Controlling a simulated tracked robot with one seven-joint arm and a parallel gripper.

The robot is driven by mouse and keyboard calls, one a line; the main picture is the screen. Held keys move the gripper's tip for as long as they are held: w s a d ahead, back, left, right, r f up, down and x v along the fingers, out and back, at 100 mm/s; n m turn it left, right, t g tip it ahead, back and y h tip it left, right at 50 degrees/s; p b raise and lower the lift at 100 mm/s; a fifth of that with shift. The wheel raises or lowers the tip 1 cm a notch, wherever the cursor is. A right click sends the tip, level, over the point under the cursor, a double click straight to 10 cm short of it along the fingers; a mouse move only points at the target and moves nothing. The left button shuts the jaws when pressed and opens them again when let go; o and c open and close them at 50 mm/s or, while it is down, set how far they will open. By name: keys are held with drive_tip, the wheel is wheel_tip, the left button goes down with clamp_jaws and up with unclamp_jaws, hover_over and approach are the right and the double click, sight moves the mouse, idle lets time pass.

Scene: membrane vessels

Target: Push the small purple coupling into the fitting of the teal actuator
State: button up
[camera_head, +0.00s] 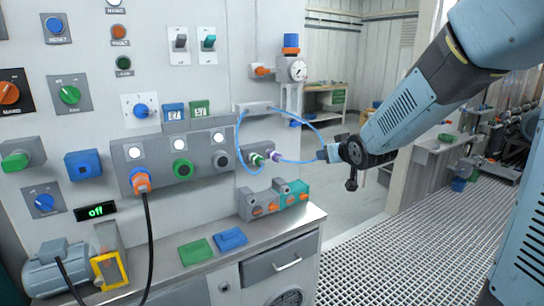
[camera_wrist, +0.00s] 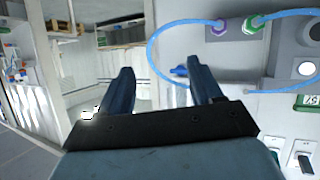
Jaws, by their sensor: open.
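The small purple coupling (camera_head: 273,157) sits at the front of a small grey wall box, beside a green coupling (camera_head: 257,159). A thin blue hose runs from it. In the wrist view the purple coupling (camera_wrist: 219,27) is at the top, beside the green one (camera_wrist: 252,25). The teal actuator (camera_head: 293,188) stands on the bench below, with orange fittings on its front; it is not visible in the wrist view. My gripper (camera_head: 325,153) is to the right of the couplings, apart from them. Its two fingers are spread with no coupling between them (camera_wrist: 161,80).
The blue hose (camera_head: 302,121) loops from the wall box toward my gripper. A grey block (camera_head: 252,203) adjoins the teal actuator. A gauge (camera_head: 298,69) is above. Open floor grating (camera_head: 400,230) lies right of the bench.

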drive_tip(key=w+a+f+n+t+y, duration=0.1)
drive_tip(key=w+a+f+n+y, duration=0.1)
drive_tip(key=w+a+f+y, duration=0.25)
drive_tip(key=n+t+y, duration=0.1)
drive_tip(key=y, duration=0.2)
approach(281, 160)
drive_tip(key=x, duration=0.4)
drive_tip(key=shift+s+a+h, duration=0.1)
drive_tip(key=shift+s+h, duration=0.1)
drive_tip(key=shift+h, duration=0.05)
drive_tip(key=shift+r, duration=0.1)
drive_tip(key=shift+x, duration=4.5)
clamp_jaws()
drive_tip(key=shift+s, duration=0.1)
drive_tip(key=shift+v, duration=2.9)
